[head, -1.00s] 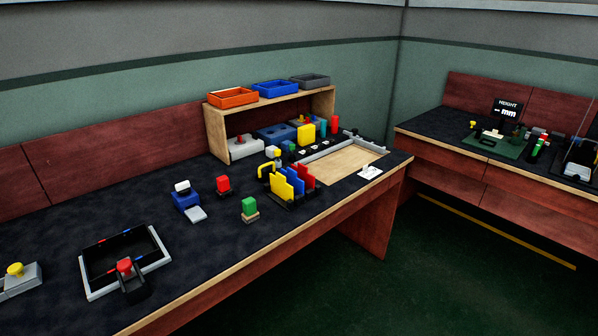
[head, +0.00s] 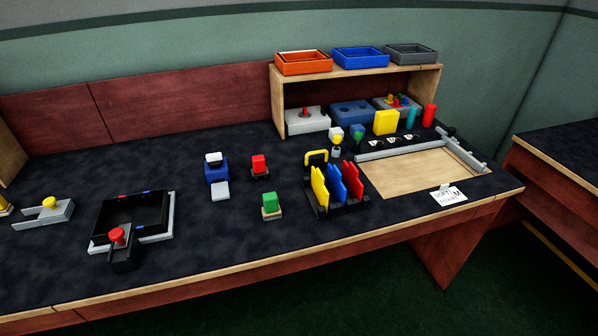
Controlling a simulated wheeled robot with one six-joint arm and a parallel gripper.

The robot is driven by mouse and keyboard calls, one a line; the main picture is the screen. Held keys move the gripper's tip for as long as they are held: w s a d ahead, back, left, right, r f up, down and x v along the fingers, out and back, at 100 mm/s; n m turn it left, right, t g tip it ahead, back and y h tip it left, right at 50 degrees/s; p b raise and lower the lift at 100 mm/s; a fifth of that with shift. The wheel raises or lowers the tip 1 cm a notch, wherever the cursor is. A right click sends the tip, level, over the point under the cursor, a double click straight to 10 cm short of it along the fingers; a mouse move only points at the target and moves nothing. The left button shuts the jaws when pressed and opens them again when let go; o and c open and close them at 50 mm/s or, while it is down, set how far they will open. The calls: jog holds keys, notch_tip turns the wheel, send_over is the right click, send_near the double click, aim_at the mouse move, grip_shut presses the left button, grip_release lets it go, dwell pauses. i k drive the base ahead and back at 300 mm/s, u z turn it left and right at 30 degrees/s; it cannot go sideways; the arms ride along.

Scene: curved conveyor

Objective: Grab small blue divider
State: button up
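A small blue divider (head: 337,183) stands upright in a black rack (head: 323,212) near the middle of the workbench. A yellow divider (head: 319,187) stands to its left and a red divider (head: 353,180) to its right in the same rack. The lower part of the blue divider is hidden by the rack. My gripper is not in this view.
The dark workbench (head: 235,248) holds a green block (head: 270,205), a red block (head: 259,165), a blue device (head: 216,171) and a black tray (head: 132,217). A wooden shelf (head: 355,73) stands behind, and a wooden board (head: 415,175) lies right of the rack.

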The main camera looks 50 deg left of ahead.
aim_at(334, 178)
jog(key=u, duration=1.1)
jog(key=i, duration=0.95)
jog(key=u, duration=1.05)
